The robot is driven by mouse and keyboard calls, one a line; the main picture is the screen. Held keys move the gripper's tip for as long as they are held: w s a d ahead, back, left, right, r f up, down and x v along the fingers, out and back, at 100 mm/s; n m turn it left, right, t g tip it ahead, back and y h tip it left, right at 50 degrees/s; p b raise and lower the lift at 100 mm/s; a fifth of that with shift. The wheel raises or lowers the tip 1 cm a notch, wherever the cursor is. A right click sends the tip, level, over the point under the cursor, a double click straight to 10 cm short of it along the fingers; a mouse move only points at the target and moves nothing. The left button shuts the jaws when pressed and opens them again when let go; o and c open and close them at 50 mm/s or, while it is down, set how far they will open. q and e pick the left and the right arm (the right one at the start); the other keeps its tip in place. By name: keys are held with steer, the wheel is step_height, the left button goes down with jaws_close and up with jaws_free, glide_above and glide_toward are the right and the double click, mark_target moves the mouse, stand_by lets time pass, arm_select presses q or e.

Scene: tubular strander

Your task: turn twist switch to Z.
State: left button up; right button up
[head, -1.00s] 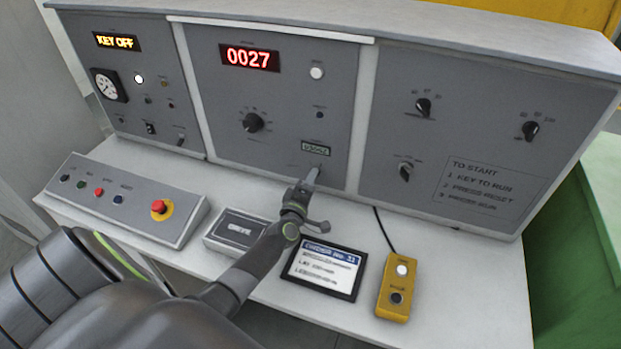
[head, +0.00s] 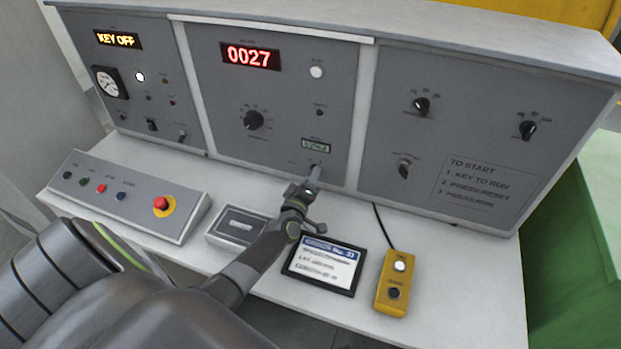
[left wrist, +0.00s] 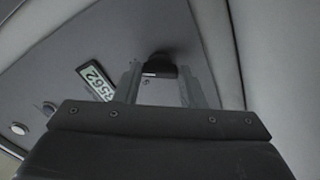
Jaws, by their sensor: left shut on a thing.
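My left gripper (head: 313,175) reaches the bottom of the middle grey panel (head: 210,110), below the small green-grey number display (head: 316,146). In the left wrist view its fingers (left wrist: 160,85) are on both sides of a black knob (left wrist: 158,60) and shut on it. This knob is the twist switch. In the head view the gripper mostly covers the knob, and its marks are too small to read. The small display (left wrist: 97,80) also shows in the left wrist view. My right gripper is not in view.
The desk holds a button box with a red emergency button (head: 161,204), a grey box (head: 238,228), a dark-framed screen (head: 325,265) and a yellow two-button box (head: 394,283). Black rotary knobs, such as one on the middle panel (head: 253,120), stick out from the panels.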

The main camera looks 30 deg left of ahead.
arm_select(q)
steer(key=shift+f, duration=0.1)
steer(key=o, duration=1)
steer(key=shift+s, duration=0.1)
steer(key=b+v, duration=0.1)
steer(key=v, duration=1.4)
steer(key=shift+s+d, duration=0.2)
steer(key=shift+s, duration=0.2)
steer(key=shift+s+d, duration=0.2)
steer(key=shift+s, duration=0.5)
